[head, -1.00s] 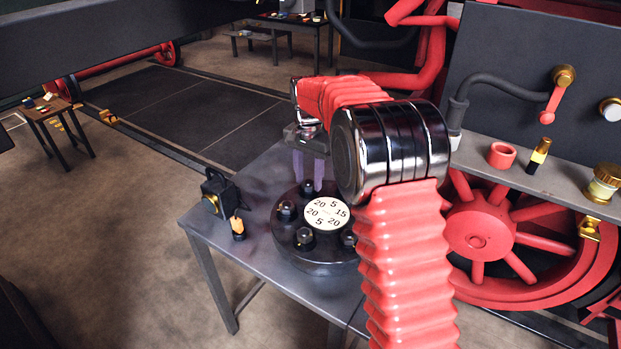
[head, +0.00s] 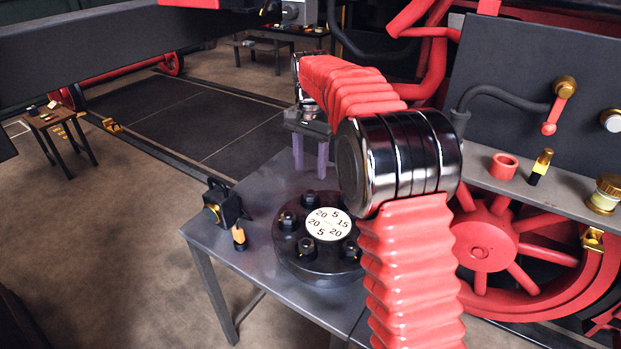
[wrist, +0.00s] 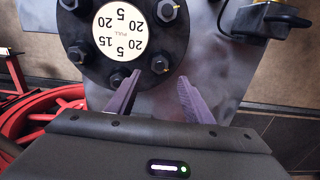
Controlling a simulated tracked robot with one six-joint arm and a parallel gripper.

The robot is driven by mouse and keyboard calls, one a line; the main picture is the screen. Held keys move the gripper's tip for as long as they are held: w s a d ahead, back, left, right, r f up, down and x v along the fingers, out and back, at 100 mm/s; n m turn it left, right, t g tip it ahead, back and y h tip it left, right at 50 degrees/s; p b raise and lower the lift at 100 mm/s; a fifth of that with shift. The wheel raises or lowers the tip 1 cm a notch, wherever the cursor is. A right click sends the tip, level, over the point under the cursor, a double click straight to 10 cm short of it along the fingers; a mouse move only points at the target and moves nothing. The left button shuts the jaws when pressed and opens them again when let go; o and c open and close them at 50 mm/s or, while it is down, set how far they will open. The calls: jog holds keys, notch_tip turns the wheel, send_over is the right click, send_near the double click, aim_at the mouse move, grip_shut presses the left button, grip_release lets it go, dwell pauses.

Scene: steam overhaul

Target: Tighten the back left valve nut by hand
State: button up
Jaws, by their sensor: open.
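The valve cover (head: 313,272) is a round black flange on the grey table, with a ring of dark nuts around a cream numbered disc (head: 327,223). The back left nut (head: 310,198) stands upright. In the wrist view, turned about, it looks to be the nut (wrist: 160,64) just beyond the gap between my fingertips. My gripper (head: 310,168) is open and empty, with purple fingers pointing down above and behind that nut, apart from it. It also shows in the wrist view (wrist: 158,78). My arm hides the cover's right side in the head view.
A black clamp-like block (head: 227,203) and a small orange-topped item (head: 239,238) stand at the table's left. A grey shelf (head: 570,190) with a red ring (head: 503,165) and brass fittings lies right, above a red wheel (head: 483,250). The air above the table's left half is clear.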

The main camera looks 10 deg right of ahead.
jog(key=shift+r, duration=2.75)
jog(key=shift+w, duration=0.1)
jog(key=s+f+n, duration=0.3)
jog(key=f+n, duration=0.1)
jog(key=f, duration=0.1)
jog(key=s+r+n+t, duration=0.2)
jog(key=s+n+t, duration=0.3)
jog(key=s, duration=2.9)
jog(key=shift+d+r+t, duration=0.15)
jog(key=shift+d+t, duration=0.15)
